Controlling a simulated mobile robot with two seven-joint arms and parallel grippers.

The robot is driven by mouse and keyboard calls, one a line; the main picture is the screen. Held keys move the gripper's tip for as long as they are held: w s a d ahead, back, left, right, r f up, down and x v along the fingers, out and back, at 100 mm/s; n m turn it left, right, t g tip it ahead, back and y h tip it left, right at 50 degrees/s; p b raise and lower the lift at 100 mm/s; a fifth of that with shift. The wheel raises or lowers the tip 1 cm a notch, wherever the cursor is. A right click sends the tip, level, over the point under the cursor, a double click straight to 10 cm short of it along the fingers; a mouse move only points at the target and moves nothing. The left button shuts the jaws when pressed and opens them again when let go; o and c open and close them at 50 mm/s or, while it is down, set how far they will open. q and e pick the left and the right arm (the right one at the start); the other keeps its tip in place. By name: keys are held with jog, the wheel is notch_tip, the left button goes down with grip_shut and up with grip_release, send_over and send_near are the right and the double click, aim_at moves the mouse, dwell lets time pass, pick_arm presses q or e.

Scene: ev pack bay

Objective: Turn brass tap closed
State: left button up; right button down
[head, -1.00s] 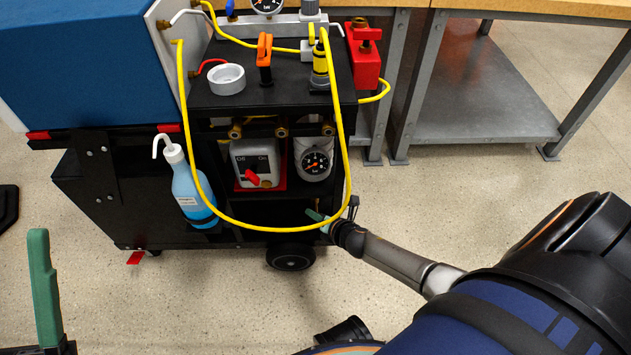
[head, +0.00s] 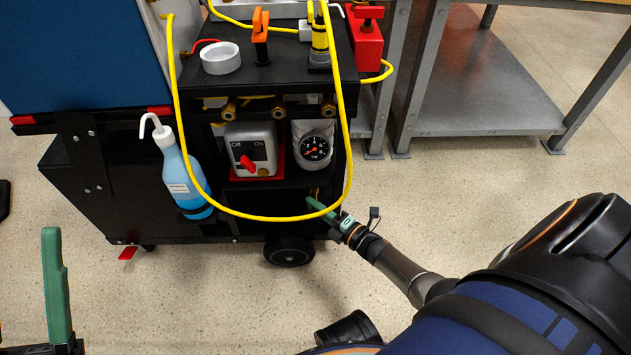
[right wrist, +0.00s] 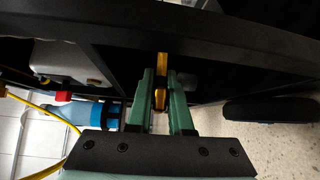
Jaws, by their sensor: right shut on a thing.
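The brass tap (right wrist: 161,64) shows in the right wrist view as a narrow brass piece under the dark cart edge. In the head view only a tiny brass bit (head: 316,191) shows low on the cart's right side. My right gripper (right wrist: 161,88) has its green fingers on both sides of the brass piece and is shut on it. It also shows in the head view (head: 316,206), reaching in from the lower right beside the yellow hose. My left gripper (head: 56,290) is at the lower left, away from the cart. Only one green finger shows clearly.
The yellow hose (head: 270,218) loops just in front of my right gripper. A cart wheel (head: 289,251) stands below. Open floor lies right, before the grey bench shelf (head: 490,92).

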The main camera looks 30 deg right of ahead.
jog(key=shift+m+t, duration=0.4)
jog(key=shift+t, duration=0.1)
jog(key=shift+y, duration=0.3)
jog(key=c, duration=0.9)
grip_release()
jog(key=p+v, duration=0.2)
jog(key=v, duration=1)
jog(key=shift+s+r+p, duration=0.15)
jog(key=shift+s+p, duration=0.15)
